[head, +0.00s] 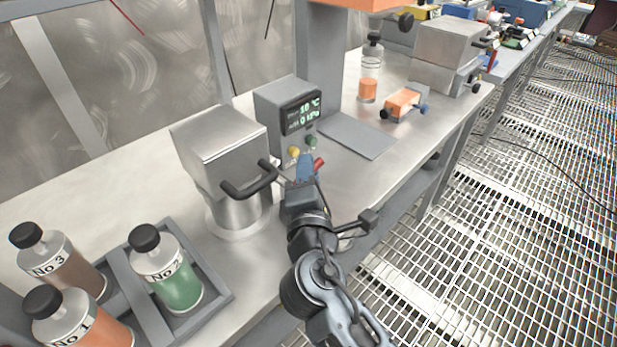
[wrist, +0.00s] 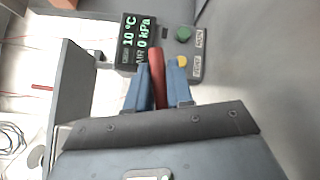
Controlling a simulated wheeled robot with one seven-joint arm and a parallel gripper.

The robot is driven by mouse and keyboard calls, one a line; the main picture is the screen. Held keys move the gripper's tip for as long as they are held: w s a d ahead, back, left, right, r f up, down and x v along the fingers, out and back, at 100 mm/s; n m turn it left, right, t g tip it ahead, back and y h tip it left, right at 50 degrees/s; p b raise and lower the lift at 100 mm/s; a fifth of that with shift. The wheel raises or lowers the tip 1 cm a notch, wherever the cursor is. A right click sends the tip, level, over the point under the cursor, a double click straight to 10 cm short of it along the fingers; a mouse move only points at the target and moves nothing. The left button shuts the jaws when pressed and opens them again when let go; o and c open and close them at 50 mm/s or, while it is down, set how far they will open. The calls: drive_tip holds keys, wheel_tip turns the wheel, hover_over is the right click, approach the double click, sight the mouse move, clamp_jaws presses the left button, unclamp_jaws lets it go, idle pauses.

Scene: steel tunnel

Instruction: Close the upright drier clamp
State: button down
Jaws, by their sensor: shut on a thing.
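The drier (head: 222,160) is a steel box-shaped head on a round steel body, with a dark bar handle (head: 250,187) at its front. A red lever grip (head: 319,163), which looks like the clamp's handle, shows at the drier's right. My gripper (head: 304,163) is beside the drier, its blue fingers below the control box. In the wrist view, the red grip (wrist: 157,84) lies between the two blue fingers of my gripper (wrist: 160,85), which are shut on it. The clamp's latch and base are hidden, so its position is unclear.
A control box (head: 285,110) reads 10 °C and 0 kPa, with a yellow button (head: 293,152) and a green button (head: 311,141). A rack (head: 218,298) with labelled bottles stands at front left. A flat grey plate (head: 345,135) lies to the right.

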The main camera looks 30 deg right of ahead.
drive_tip(key=n+t+b, duration=0.1)
drive_tip(key=b, duration=0.1)
drive_tip(key=n+t+b, duration=0.1)
drive_tip(key=b, duration=0.1)
drive_tip(key=n+t+b, duration=0.1)
drive_tip(key=b, duration=0.2)
drive_tip(key=shift+s+a+r+n+h, duration=0.1)
drive_tip(key=shift+a+r+n+h, duration=0.15)
drive_tip(key=shift+a+n+h, duration=0.15)
drive_tip(key=n+b, duration=0.1)
drive_tip(key=r+n+t+b, duration=0.1)
drive_tip(key=b, duration=0.1)
drive_tip(key=shift+s+a+y, duration=0.1)
drive_tip(key=shift+a+y, duration=0.05)
drive_tip(key=shift+y, duration=0.25)
drive_tip(key=shift+r+t, duration=0.1)
drive_tip(key=shift+t, duration=0.2)
drive_tip(key=c, duration=1.1)
unclamp_jaws()
drive_tip(key=shift+s, duration=0.1)
drive_tip(key=shift+s+a+f, duration=0.15)
drive_tip(key=shift+s+f, duration=0.05)
drive_tip(key=shift+s, duration=0.1)
drive_tip(key=s+a+b, duration=0.2)
drive_tip(key=s+a, duration=0.3)
drive_tip(key=s, duration=0.8)
drive_tip(key=shift+f, duration=0.35)
drive_tip(key=shift+c, duration=0.2)
